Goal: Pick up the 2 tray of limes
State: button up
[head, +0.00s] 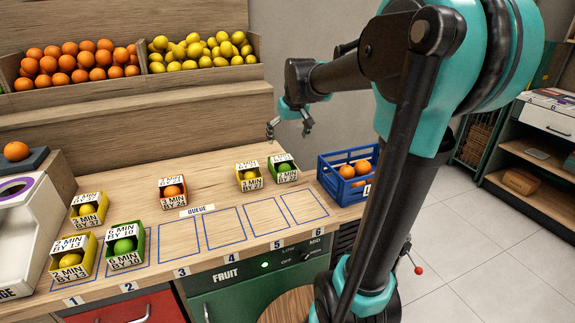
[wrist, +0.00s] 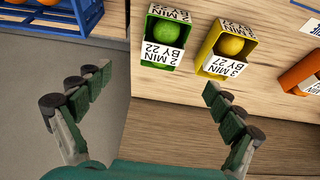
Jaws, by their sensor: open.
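A green tray of limes (head: 285,169) marked "2 MIN BY 22" sits at the back of the wooden counter, left of the blue crate. It also shows at the top of the wrist view (wrist: 162,37), with a lime visible in it. Another green lime tray (head: 124,245), marked "6 MIN BY 10", stands at the front left on slot 2. My gripper (head: 289,129) is open and empty above the counter, close to the "2 MIN" tray. In the wrist view its fingers (wrist: 157,78) are spread apart, with the tray beyond them and touching neither.
A yellow lemon tray (head: 249,176) stands close beside the lime tray. A blue crate of oranges (head: 328,177) is at the counter's right end. An orange tray (head: 173,193) and yellow trays stand farther left. Slots 3 to 6 are empty. Fruit bins line the back.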

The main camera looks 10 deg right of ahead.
aim_at(283, 159)
jog(key=x, duration=0.9)
jog(key=shift+w+a+f, duration=0.1)
jog(key=shift+f, duration=0.2)
jog(key=shift+s+x, duration=0.1)
jog(key=shift+x, duration=1.25)
jog(key=shift+s+x, duration=0.15)
jog(key=shift+x, duration=1.2)
jog(key=shift+a+f, duration=0.2)
jog(key=shift+f, duration=0.1)
jog(key=c, duration=1.4)
